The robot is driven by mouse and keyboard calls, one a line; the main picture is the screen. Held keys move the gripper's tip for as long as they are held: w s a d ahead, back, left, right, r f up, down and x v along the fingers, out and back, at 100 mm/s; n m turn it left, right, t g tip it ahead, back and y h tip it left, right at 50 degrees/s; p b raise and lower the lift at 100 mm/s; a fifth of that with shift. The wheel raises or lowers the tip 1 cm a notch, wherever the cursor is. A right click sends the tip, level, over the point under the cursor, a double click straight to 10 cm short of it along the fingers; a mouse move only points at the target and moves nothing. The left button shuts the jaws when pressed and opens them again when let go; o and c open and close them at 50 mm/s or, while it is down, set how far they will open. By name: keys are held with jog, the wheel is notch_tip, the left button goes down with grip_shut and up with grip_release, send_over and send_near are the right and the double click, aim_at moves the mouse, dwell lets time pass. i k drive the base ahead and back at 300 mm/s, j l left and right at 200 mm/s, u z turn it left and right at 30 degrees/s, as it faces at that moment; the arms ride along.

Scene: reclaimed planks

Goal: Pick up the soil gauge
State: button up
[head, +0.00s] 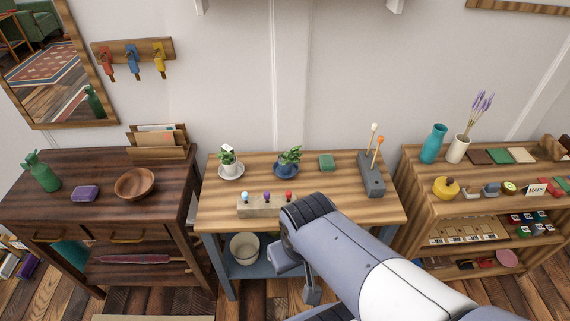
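A small white square head with a dark mark (227,149) stands up among the leaves of the plant in the white pot (229,164); it looks like the soil gauge. Its lower part is hidden by the leaves and pot. The pot sits on a white saucer (231,173) at the back left of the middle table (340,210). My gripper (312,292) hangs at the table's front edge, to the right of and well apart from the pot. My own arm covers part of it, and its fingers are too unclear to tell open from shut.
A block with coloured knobs (262,206) lies in front. A dresser (110,220) and shelf unit (440,205) flank the table.

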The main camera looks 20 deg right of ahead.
aim_at(226, 148)
jog(key=i, duration=1)
